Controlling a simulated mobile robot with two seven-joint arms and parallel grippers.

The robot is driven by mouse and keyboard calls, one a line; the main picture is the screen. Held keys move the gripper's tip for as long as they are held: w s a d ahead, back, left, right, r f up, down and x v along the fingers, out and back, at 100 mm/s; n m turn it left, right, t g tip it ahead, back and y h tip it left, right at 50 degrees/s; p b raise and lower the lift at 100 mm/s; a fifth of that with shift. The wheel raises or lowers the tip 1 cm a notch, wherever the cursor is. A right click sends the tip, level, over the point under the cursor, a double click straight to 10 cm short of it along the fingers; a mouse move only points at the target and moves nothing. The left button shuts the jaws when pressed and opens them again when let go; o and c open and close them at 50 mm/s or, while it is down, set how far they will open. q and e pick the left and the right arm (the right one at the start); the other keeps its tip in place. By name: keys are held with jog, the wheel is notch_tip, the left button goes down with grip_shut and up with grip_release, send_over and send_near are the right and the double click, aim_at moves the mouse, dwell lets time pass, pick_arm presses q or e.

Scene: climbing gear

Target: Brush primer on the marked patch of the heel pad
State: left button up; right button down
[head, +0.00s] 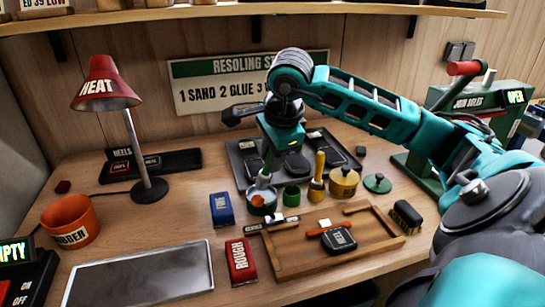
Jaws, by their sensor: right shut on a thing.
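My right gripper (266,172) points down over a small grey-blue pot (262,208) with something orange inside. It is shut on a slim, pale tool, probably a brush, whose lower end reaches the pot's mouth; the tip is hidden. A dark heel pad (341,239) with pale markings lies in a shallow wooden tray (290,264). A red-orange strip crosses its upper edge. The marked patch is too small to make out surely. My left gripper is not in view.
A green pot (292,196), yellow-handled tool (319,172), brass pot (344,184) and green lid (377,183) stand right of the grey-blue pot. Blue (222,210) and red "ROUGH" (241,262) blocks lie left of the tray. The heat lamp (106,84) stands left.

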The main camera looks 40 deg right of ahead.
notch_tip(320, 180, up, 3)
jog(key=shift+f+p, duration=0.2)
jog(key=shift+p, duration=0.55)
jog(key=shift+r+p, duration=0.35)
jog(key=shift+r, duration=0.6)
jog(key=a+f+n+g+y, duration=0.1)
jog(key=a+f+n, duration=0.3)
jog(key=a+n, duration=0.5)
jog(key=a+f+n+g+y, duration=0.2)
jog(key=a+f+n+y, duration=0.2)
jog(key=a+n, duration=0.6)
jog(key=n, duration=0.2)
jog(key=shift+w+f+n+g, duration=0.2)
jog(key=shift+n+g, duration=0.1)
jog(key=shift+n, duration=0.1)
jog(key=shift+r, duration=0.1)
